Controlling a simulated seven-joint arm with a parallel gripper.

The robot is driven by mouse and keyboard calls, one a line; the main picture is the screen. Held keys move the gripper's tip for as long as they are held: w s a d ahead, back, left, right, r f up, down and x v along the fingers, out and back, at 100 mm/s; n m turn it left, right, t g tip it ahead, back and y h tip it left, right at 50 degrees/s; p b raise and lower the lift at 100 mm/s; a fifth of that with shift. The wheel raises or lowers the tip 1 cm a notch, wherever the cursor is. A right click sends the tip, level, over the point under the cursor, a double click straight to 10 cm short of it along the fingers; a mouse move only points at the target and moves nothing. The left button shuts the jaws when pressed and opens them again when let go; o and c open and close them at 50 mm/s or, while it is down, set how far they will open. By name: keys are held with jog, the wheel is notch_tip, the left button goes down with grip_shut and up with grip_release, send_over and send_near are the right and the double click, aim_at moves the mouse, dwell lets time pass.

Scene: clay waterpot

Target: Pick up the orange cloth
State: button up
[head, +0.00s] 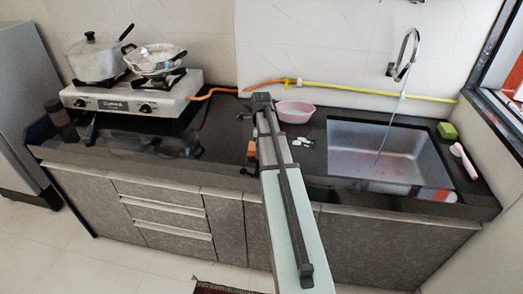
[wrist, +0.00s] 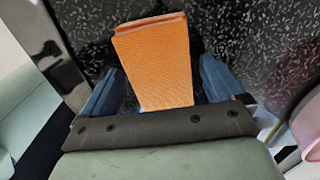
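The orange cloth (wrist: 153,62) is a folded, textured block on the dark speckled counter in the wrist view. My gripper (wrist: 160,66) is open, with one blue finger on each side of the cloth. A narrow dark gap seems to show between the cloth and the right finger. On the left, I cannot tell whether finger and cloth touch. The cloth's near end is close to the dark gripper body. In the head view my arm covers the counter's middle, and small orange patches beside it are too small to identify surely.
A pink bowl (head: 294,112) stands on the counter, and its edge shows at the right of the wrist view (wrist: 308,128). A sink (head: 385,152) is to the right, with a green sponge (head: 447,130) beside it. A stove (head: 132,98) with pots is at left.

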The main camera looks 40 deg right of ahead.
jog(key=c, duration=0.9)
notch_tip(320, 180, up, 10)
dwell(0.5)
